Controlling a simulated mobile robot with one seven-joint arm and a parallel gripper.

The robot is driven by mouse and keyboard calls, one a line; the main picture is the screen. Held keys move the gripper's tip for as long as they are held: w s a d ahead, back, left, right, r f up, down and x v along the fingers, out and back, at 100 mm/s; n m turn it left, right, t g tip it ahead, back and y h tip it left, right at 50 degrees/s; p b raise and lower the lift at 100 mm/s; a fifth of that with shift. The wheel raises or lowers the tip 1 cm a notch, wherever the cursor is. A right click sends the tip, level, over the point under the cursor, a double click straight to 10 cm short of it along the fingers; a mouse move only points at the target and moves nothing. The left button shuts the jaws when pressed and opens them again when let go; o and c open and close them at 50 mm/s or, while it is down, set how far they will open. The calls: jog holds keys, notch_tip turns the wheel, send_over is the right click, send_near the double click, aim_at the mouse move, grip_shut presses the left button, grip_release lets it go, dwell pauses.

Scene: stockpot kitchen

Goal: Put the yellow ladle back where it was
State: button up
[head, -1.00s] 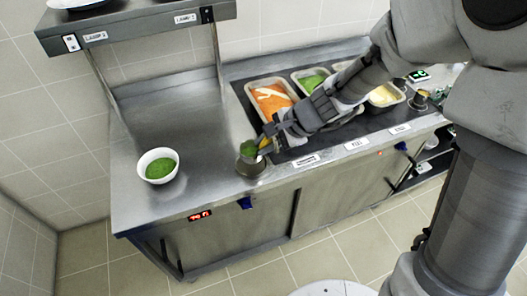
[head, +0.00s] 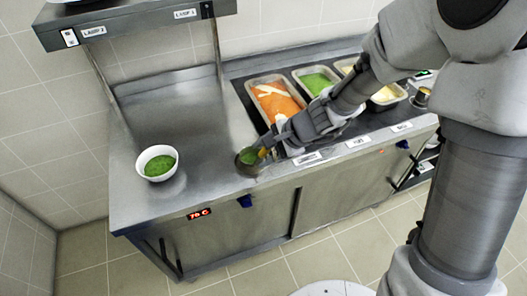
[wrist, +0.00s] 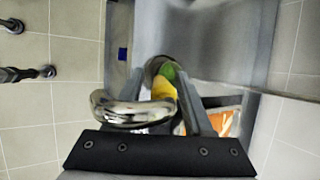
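The yellow ladle shows in the wrist view as a yellow handle (wrist: 163,92) between my fingers, with a shiny curved metal end beside them. My gripper (head: 267,146) is shut on it at the counter's front edge. The ladle's green-coated end (head: 250,157) is at the mouth of a small round metal pot (head: 245,167), seemingly inside it. My fingers hide much of the ladle, and I cannot tell whether it touches the pot's bottom.
A white bowl (head: 146,172) of green food stands to the left on the steel counter (head: 190,120). An orange-filled pan (head: 273,102) and a green-filled pan (head: 314,83) lie behind my gripper. A lamp shelf (head: 130,25) hangs above the left side.

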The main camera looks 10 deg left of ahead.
jog(key=shift+r, duration=0.2)
jog(key=s+d+r+n+t+h+p, duration=0.1)
jog(key=s+d+r+n+h, duration=0.2)
jog(key=s+d+r+n, duration=0.2)
jog(key=s+d+r+n+t+h+p, duration=0.1)
jog(key=s+d+r+n, duration=0.4)
jog(key=s+d+r, duration=0.6)
jog(key=d+r+t+h, duration=0.1)
jog(key=d+r+h, duration=0.1)
jog(key=d+r, duration=0.3)
jog(key=shift+d+r+h, duration=0.3)
jog(key=shift+d+h, duration=0.1)
jog(key=shift+d, duration=0.3)
jog(key=shift+a+n, duration=0.25)
jog(key=shift+n, duration=0.05)
